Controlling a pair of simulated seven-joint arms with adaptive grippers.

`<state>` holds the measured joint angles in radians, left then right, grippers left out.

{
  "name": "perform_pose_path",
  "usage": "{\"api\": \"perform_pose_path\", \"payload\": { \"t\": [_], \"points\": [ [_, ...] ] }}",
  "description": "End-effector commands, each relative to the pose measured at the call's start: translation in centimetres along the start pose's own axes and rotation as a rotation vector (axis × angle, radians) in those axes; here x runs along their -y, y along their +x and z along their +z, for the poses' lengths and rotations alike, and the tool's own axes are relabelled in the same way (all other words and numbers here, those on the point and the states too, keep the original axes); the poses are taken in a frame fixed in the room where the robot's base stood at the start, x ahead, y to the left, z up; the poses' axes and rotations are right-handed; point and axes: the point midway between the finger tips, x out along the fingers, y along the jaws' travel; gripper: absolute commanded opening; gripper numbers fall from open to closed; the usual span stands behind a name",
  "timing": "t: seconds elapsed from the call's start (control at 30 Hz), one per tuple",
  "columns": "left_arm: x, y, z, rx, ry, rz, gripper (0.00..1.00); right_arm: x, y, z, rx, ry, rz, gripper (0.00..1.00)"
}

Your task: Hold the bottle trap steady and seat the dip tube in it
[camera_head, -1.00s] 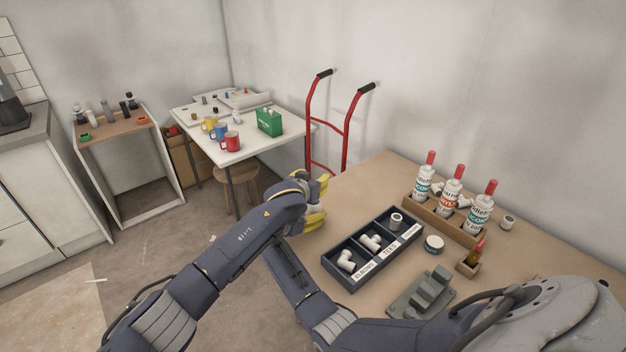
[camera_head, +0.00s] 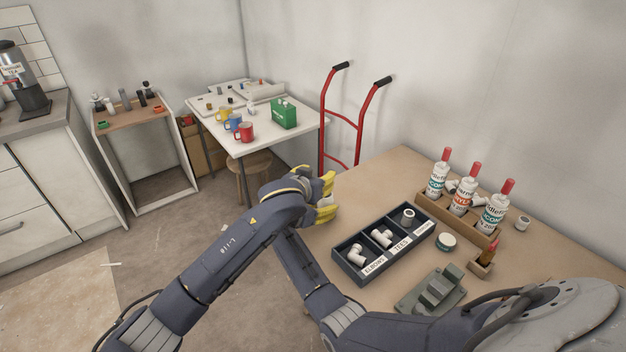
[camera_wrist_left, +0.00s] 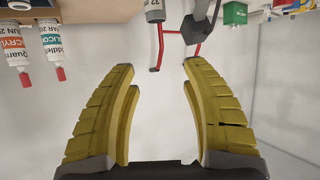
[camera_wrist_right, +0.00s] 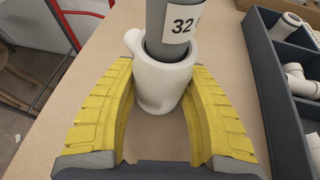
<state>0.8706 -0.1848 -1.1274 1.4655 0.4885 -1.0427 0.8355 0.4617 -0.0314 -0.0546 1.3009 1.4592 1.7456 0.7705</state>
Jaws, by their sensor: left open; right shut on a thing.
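In the right wrist view, my right gripper (camera_wrist_right: 162,72) is shut on the white bottle trap (camera_wrist_right: 160,85), which has a short side outlet at its left. The grey dip tube (camera_wrist_right: 170,30), labelled 32, stands in the trap's open top; how deep it sits is hidden. My left gripper (camera_head: 325,197) is open near the table's left edge in the head view. My right gripper and the trap are hidden behind my left arm in the head view.
On the workbench (camera_head: 395,190) a dark three-part tray (camera_head: 343,262) holds white fittings. A rack (camera_head: 455,217) of sealant bottles, a small round tin (camera_head: 446,241) and a grey-green fixture (camera_head: 433,290) stand to its right. A red hand truck (camera_head: 357,125) leans behind.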

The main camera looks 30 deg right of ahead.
Motion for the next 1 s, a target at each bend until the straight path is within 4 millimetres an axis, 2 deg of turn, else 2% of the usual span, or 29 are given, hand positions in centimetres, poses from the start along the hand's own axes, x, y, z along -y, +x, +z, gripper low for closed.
{"api": "perform_pose_path", "payload": {
  "t": [0.1, 0.33, 0.9, 0.93, 1.0],
  "points": [
    [0.0, -1.4, 0.0, -0.002, 0.0, 0.001, 0.47, 0.0, 0.0, 0.1, 0.001, 0.0, 0.0, 0.12],
    [0.0, -3.2, 0.0, -0.001, 0.0, 0.001, 0.47, 0.0, 0.0, 0.1, 0.001, 0.0, 0.0, 0.12],
    [0.0, -3.8, -0.1, -0.001, 0.001, 0.0, 0.47, 0.0, 0.0, 0.1, 0.001, 0.0, 0.0, 0.12],
    [0.0, -3.8, -0.1, -0.001, 0.001, 0.0, 0.47, 0.0, 0.0, 0.1, 0.001, 0.0, 0.0, 0.48],
    [0.0, -3.8, -0.1, -0.001, 0.001, 0.0, 0.47, 0.0, 0.0, 0.1, 0.001, 0.0, 0.0, 0.57]
  ]
}}
